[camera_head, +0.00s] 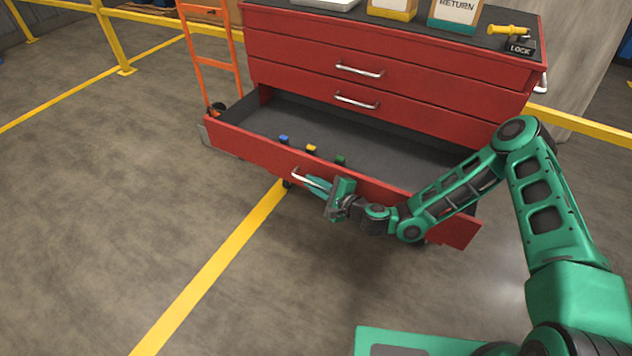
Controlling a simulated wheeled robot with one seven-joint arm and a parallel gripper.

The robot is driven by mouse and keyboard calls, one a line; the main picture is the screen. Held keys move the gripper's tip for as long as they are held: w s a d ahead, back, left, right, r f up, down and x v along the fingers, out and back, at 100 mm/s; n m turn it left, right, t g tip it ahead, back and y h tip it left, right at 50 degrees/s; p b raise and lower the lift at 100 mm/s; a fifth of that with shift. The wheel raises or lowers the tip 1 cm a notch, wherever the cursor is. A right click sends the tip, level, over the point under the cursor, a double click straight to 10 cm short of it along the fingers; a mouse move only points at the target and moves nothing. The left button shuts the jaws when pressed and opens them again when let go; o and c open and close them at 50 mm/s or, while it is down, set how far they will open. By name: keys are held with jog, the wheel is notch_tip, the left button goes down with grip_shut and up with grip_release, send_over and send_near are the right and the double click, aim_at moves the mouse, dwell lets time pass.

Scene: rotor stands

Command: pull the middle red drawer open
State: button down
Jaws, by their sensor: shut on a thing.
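The red cabinet (395,55) has two shut drawers showing silver handles, an upper one (450,88) and a lower one (450,117). Below them, a red drawer (250,148) stands far out, its dark inside showing. I cannot tell whether another drawer lies hidden beneath it, so its place as the middle one is unclear. My gripper (318,184) is at the front of this open drawer, shut on its silver handle (298,174). Part of the handle is hidden by my gripper.
Small blue, yellow and green items (311,148) lie in the open drawer. Boxes and a yellow-handled lock piece (510,32) sit on the cabinet top. An orange ladder-like frame (205,63) stands left. Yellow rails (110,40) run behind. The floor in front is clear.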

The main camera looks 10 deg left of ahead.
jog(key=c, duration=2.1)
grip_release()
jog(key=shift+d, duration=0.1)
jog(key=v, duration=1)
jog(key=shift+s+d+r, duration=0.1)
jog(key=shift+d, duration=0.2)
